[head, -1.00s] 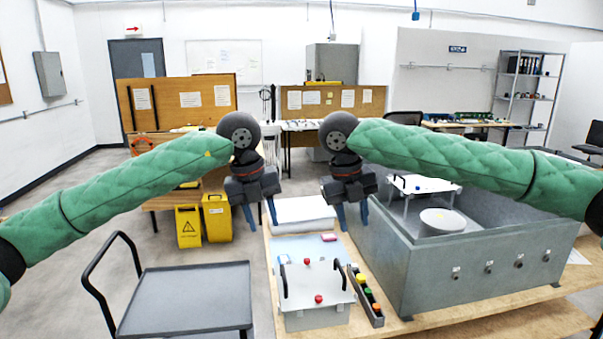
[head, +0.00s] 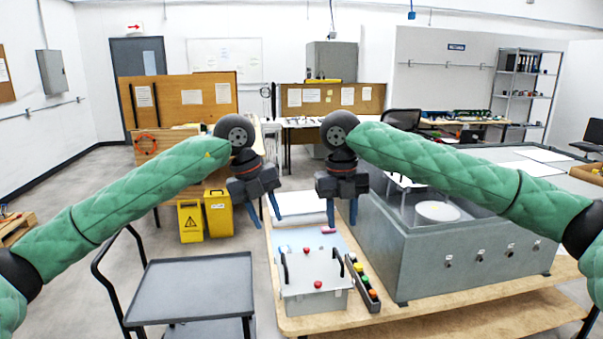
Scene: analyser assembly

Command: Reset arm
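My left gripper (head: 267,212) hangs pointing down left of centre, with its blue fingers spread apart and nothing between them. My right gripper (head: 341,215) also points down, above the far part of the wooden table, with its blue fingers apart and empty. Both green-sleeved arms are raised and stretched forward. A grey box with a white lid (head: 312,276) stands on the table below the grippers.
A large grey open tank (head: 450,262) fills the table's right side. A strip of coloured buttons (head: 364,280) lies beside the box. A grey cart (head: 190,290) stands left of the wooden table (head: 420,318). Yellow bins (head: 219,213) stand behind the cart.

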